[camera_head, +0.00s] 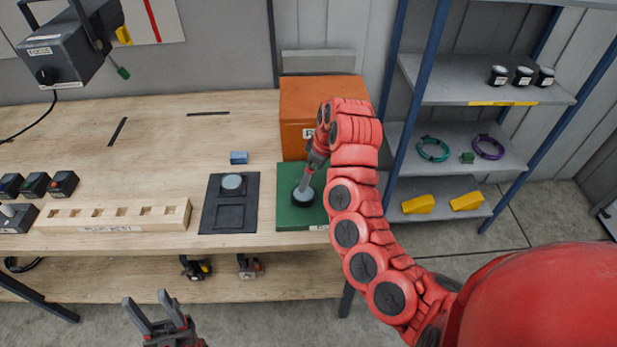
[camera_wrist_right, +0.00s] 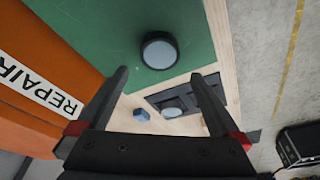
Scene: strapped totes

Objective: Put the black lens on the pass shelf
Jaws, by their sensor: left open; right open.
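The black lens (camera_head: 303,197), a short black cylinder with a grey-blue top, sits on the green mat (camera_head: 292,222) at the bench's right end. My right gripper (camera_head: 306,184) is over the mat, close to the lens and partly in front of it. In the right wrist view the lens (camera_wrist_right: 160,50) shows just beyond the open, empty fingers (camera_wrist_right: 160,76). My left gripper (camera_head: 148,302) is open and empty, low in front of the bench. The rack's upper shelf (camera_head: 440,90) holds several black cylinders (camera_head: 522,75) and a yellow label too small to read.
An orange REPAIR box (camera_head: 298,100) stands behind the green mat. A dark tray (camera_head: 213,215) with a grey disc (camera_head: 232,182) and a blue block (camera_head: 238,157) are left of it. Lower rack shelves hold rings (camera_head: 433,149) and yellow wedges (camera_head: 418,204). The upper shelf's left part is clear.

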